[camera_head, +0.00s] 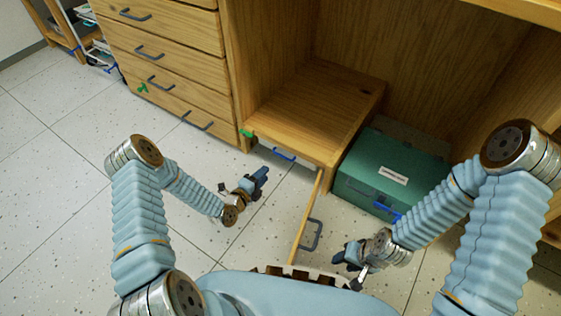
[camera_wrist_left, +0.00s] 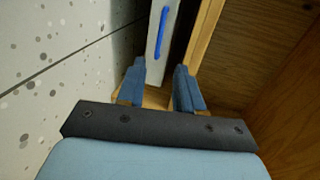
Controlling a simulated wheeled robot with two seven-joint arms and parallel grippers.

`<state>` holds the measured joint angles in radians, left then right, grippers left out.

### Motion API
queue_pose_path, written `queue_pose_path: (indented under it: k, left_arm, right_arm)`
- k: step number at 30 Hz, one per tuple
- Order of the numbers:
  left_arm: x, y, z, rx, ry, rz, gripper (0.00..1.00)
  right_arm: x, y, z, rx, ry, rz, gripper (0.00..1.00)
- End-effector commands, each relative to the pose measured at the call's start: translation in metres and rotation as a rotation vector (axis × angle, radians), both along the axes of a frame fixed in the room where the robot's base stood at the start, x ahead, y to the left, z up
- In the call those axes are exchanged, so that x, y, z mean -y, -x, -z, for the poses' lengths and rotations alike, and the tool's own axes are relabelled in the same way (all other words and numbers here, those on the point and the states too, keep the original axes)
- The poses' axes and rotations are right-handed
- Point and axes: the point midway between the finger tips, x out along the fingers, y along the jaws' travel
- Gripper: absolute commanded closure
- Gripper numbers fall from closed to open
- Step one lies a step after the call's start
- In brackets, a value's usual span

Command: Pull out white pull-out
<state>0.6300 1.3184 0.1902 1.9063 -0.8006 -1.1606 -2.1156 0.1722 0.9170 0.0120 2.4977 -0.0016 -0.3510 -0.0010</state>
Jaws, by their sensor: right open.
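The white pull-out (camera_wrist_left: 154,64) shows in the left wrist view as a narrow pale panel with a blue handle (camera_wrist_left: 162,33), beside a wooden edge. In the head view its blue handle (camera_head: 284,154) shows below the low wooden shelf. My left gripper (camera_head: 262,176) is in front of the shelf, close to the handle. In the left wrist view its two fingers (camera_wrist_left: 160,85) are apart, with the panel beyond the gap; I see nothing held. My right gripper (camera_head: 347,257) is open, low in front of the green box, with its fingertips partly hard to make out.
A narrow wooden door (camera_head: 307,216) with a grey handle (camera_head: 311,235) stands out from the shelf between my grippers. A green box (camera_head: 390,170) sits right of the shelf. Wooden drawers (camera_head: 165,50) stand at the left. The tiled floor (camera_head: 60,160) at left is clear.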

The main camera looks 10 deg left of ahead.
Motion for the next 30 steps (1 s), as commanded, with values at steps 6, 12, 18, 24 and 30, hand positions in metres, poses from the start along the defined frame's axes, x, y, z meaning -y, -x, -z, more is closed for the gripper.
queue_pose_path:
  k: [6, 12, 18, 24, 30]
  left_arm:
    - [0.019, -0.044, 0.014, -0.001, 0.002, 0.000, 0.64]
    - [0.034, -0.083, 0.022, -0.002, 0.003, -0.001, 0.64]
    - [0.044, -0.105, 0.025, -0.003, 0.003, -0.001, 0.64]
    - [0.046, -0.110, 0.025, -0.005, 0.002, 0.000, 0.64]
    - [0.045, -0.110, 0.025, -0.006, 0.003, 0.000, 0.70]
  right_arm:
    - [0.000, -0.001, 0.014, 0.002, 0.000, 0.002, 0.57]
    - [0.000, -0.001, 0.024, 0.005, 0.001, 0.003, 0.57]
    - [0.001, -0.001, 0.030, 0.006, 0.002, 0.004, 0.57]
    - [0.001, -0.002, 0.030, 0.007, 0.002, 0.005, 0.57]
    - [0.001, -0.002, 0.030, 0.007, 0.002, 0.005, 0.57]
